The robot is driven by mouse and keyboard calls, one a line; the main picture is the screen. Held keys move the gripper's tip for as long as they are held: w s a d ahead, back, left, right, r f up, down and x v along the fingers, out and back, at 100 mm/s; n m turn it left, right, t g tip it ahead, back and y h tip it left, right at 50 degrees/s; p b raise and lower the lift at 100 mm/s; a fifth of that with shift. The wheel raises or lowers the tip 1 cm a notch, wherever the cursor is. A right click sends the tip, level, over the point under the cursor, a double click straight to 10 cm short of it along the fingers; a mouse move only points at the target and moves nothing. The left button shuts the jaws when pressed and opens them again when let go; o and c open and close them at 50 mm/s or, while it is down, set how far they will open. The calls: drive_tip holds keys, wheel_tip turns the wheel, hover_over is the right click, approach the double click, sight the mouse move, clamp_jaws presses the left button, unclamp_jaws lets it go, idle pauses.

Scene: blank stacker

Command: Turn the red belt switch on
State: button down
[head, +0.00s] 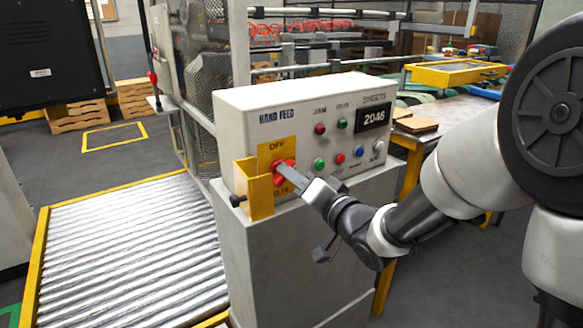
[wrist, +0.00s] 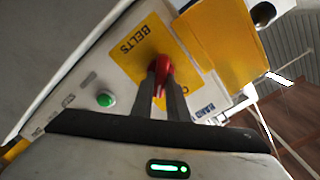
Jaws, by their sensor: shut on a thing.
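The red belt switch (head: 279,180) is a round rotary knob on a yellow plate at the left end of the white control box (head: 235,101). The plate reads OFF above the knob, and BELTS shows in the wrist view. My gripper (head: 285,171) reaches in from the right and is shut on the knob. In the wrist view the two fingers (wrist: 162,88) of my gripper stand on either side of the red switch (wrist: 162,67). The fingers hide part of the knob, so I cannot tell which way it points.
A yellow guard (head: 256,196) juts out just left of the switch; it also shows in the wrist view (wrist: 222,40). Several buttons and a counter (head: 373,118) reading 2046 lie to the right. A roller conveyor (head: 130,255) runs along the left.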

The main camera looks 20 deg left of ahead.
drive_tip(key=shift+w+d+f+m+p, duration=0.1)
drive_tip(key=shift+m+p, duration=1.4)
drive_tip(key=shift+m, duration=0.65)
drive_tip(key=shift+f+m+p, duration=0.1)
drive_tip(key=shift+m+p, duration=1.35)
drive_tip(key=shift+m, duration=0.7)
drive_tip(key=c, duration=1.7)
unclamp_jaws()
drive_tip(key=p+v, duration=1.4)
drive_tip(key=v, duration=0.3)
drive_tip(key=shift+d, duration=0.2)
